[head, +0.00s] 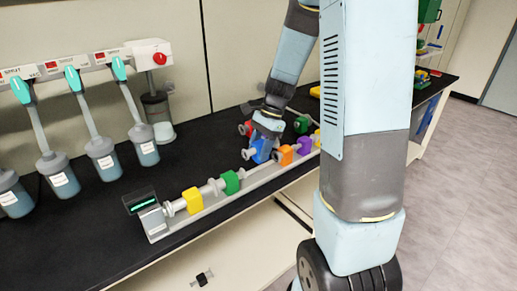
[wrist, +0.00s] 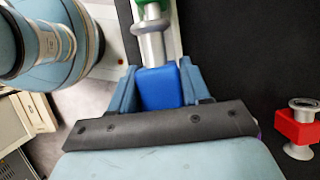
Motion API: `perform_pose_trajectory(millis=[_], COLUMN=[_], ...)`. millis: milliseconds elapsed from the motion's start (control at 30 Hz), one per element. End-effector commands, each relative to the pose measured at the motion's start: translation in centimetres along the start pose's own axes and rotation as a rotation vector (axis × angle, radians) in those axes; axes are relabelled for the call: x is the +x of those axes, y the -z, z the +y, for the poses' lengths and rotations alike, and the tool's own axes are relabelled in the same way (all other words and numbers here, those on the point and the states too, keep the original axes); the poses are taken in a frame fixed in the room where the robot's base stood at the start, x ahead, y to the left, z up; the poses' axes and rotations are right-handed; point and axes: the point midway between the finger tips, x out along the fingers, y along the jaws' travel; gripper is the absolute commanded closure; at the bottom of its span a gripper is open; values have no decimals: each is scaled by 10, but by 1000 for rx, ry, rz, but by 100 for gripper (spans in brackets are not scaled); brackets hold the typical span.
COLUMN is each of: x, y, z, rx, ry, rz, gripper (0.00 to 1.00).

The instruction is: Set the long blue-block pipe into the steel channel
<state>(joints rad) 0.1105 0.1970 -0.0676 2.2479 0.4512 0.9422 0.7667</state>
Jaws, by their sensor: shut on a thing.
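The steel channel (head: 225,208) runs diagonally along the front of the black bench. A yellow-block pipe (head: 193,201) and a green-block pipe (head: 231,182) lie in its near left part, and an orange-block pipe (head: 285,155) and a purple-block pipe (head: 304,146) farther right. My gripper (head: 264,138) points down and is shut on the blue block (head: 262,151), between green and orange. In the wrist view, the fingers (wrist: 157,88) flank the blue block (wrist: 158,90), and a metal flange lies in line beyond it. I cannot tell whether the pipe rests in the channel; its far end is hidden.
Another green block (head: 301,124) is farther right. Flasks (head: 104,153) with blue liquid hang at the back left. Bench between is clear.

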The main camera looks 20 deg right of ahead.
Motion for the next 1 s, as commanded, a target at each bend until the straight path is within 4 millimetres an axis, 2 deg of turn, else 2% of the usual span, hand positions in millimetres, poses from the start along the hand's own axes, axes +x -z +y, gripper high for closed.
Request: perform_pose_trajectory(millis=[1000], x=[12], y=[4], z=[0], rx=[-2], ry=[-1], rz=[0], gripper=[96])
